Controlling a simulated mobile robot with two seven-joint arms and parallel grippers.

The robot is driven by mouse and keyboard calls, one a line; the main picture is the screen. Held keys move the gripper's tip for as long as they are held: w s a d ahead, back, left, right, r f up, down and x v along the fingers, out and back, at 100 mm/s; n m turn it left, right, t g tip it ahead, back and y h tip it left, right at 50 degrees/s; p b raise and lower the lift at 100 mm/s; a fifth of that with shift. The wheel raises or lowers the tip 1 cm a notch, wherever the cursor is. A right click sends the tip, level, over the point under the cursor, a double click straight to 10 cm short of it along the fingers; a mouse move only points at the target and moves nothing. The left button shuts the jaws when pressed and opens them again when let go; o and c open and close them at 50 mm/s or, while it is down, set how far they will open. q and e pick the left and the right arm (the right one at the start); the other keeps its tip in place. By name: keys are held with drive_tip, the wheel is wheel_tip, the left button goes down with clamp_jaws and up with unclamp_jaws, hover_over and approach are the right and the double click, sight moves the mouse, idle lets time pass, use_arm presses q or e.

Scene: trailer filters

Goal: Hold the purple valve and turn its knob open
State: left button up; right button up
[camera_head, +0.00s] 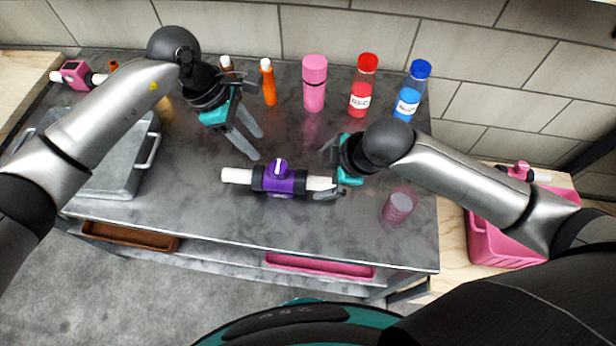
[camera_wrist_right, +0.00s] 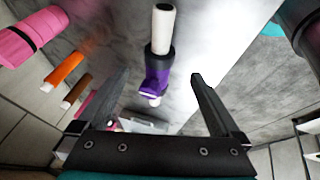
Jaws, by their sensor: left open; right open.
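The purple valve (camera_head: 278,180) lies on the grey table with a white pipe at each end and black collars. Its knob (camera_head: 280,167), purple with a white bar, faces up. My left gripper (camera_head: 254,146) is open and empty, above and behind the valve's left part. My right gripper (camera_head: 327,172) is open at the valve's right pipe end. In the right wrist view the purple valve (camera_wrist_right: 157,77) shows between the spread fingers, with one white pipe (camera_wrist_right: 162,30) toward the top. I cannot tell whether a finger touches it.
Behind stand an orange bottle (camera_head: 268,83), a pink bottle (camera_head: 314,83), a red bottle (camera_head: 362,88) and a blue-capped bottle (camera_head: 411,92). A pink cup (camera_head: 398,207) stands right of the valve. A grey metal tray (camera_head: 116,183) is at left. The table front is clear.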

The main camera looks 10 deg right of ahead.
sight(307, 181)
drive_tip(key=x, duration=1.1)
drive_tip(key=shift+w+a+f, duration=0.1)
drive_tip(key=shift+a+f, duration=0.05)
drive_tip(key=shift+f, duration=0.2)
